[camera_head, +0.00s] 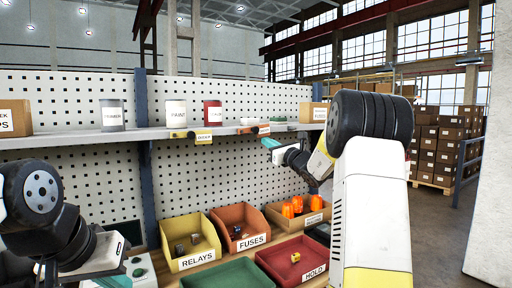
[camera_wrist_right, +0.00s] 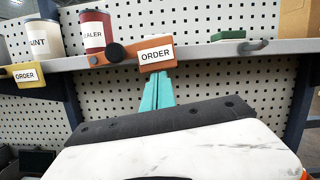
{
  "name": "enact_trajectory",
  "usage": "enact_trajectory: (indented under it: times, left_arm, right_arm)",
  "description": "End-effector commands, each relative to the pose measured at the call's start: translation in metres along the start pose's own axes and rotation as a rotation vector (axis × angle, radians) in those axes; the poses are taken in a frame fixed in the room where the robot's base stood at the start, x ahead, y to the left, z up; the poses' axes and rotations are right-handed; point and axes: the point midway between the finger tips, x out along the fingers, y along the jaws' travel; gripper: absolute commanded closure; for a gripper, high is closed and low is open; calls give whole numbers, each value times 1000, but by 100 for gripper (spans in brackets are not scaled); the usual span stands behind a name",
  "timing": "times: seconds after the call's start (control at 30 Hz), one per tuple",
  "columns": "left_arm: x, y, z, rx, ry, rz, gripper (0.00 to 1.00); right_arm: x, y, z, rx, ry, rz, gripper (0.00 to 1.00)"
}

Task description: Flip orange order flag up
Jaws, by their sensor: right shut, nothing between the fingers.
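The orange order flag (camera_head: 254,130) lies roughly sideways along the front edge of the shelf. In the right wrist view it is an orange block (camera_wrist_right: 132,54) with a white ORDER label and a dark round knob on its left part. My right gripper (camera_head: 268,143) is shut and empty. In the wrist view its teal fingers (camera_wrist_right: 158,90) point up just below the labelled end; I cannot tell whether they touch it. My left gripper (camera_head: 114,281) shows only partly at the lower left of the head view, and its jaw state is unclear.
A yellow order flag (camera_head: 192,135) sits on the same shelf edge (camera_head: 70,138) to the left. Cans, including a red one (camera_head: 212,113), stand on the shelf. Below are a yellow relays bin (camera_head: 188,261), a fuses bin (camera_head: 239,219) and a red hold bin (camera_head: 291,245).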

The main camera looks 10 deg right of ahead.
Motion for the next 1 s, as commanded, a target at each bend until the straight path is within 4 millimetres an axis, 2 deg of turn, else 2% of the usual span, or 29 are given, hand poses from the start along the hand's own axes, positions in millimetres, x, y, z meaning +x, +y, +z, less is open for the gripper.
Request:
enact_trajectory:
  times: [0.43,0.73,1.0]
  left_arm:
    - [0,0,0,0,0,0,100]
    - [0,0,0,0,0,0,100]
    - [0,0,0,0,0,0,100]
  right_arm:
    - [10,-16,41,-396,-2,97,100]
    - [17,-16,71,-673,-2,166,100]
    - [24,-8,97,-922,-3,228,100]
